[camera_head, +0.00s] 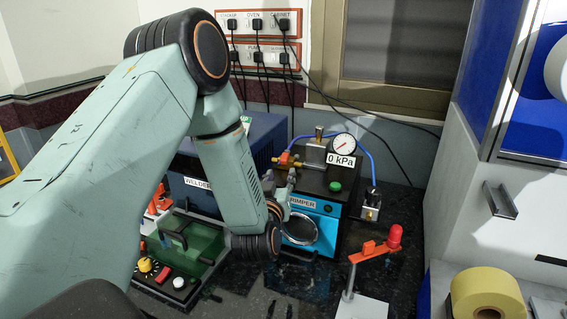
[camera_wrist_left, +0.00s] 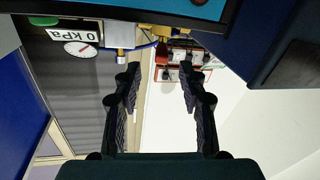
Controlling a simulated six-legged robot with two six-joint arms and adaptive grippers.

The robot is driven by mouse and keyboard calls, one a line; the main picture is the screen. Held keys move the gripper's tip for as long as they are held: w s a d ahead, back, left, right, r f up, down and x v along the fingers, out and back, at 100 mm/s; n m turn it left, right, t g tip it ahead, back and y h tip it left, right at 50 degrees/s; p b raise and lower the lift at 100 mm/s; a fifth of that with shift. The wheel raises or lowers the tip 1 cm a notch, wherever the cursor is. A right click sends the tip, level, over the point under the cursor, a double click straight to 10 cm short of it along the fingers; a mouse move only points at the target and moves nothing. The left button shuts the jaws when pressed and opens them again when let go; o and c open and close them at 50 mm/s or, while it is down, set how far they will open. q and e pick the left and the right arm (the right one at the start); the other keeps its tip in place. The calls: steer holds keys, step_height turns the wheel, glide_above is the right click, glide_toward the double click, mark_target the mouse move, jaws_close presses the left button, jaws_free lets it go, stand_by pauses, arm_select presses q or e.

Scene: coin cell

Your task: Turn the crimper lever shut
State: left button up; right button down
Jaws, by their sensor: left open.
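The crimper (camera_head: 328,208) is a dark box with a bright blue front and a round metal ring (camera_head: 300,229). A small yellow and red handle (camera_head: 284,158) shows on its top; I cannot tell if this is the lever. An orange arm with a red knob (camera_head: 394,236) stands on a post at the right front. My left gripper (camera_head: 281,182) is beside the crimper's front left, partly hidden by my arm. In the left wrist view my left gripper (camera_wrist_left: 160,75) is open, with nothing between its fingers. My right gripper is out of view.
The welder (camera_head: 262,135) stands behind my left arm. A green fixture (camera_head: 200,243) with knobs lies at the lower left. A pressure gauge (camera_head: 342,144) reads 0 kPa, with a blue hose beside it. A yellow roll (camera_head: 487,290) and white cabinet (camera_head: 500,225) bound the right side.

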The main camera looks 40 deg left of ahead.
mark_target(283, 164)
arm_select(q)
steer(key=shift+w+a+r+m, duration=0.15)
steer(key=shift+w+a+m, duration=0.25)
steer(key=shift+m, duration=0.5)
steer(key=x, duration=0.6)
steer(key=shift+w+a, duration=0.2)
steer(key=shift+w, duration=0.15)
steer(key=shift+r, duration=0.1)
steer(key=shift+w, duration=0.15)
steer(key=c, duration=0.4)
jaws_close()
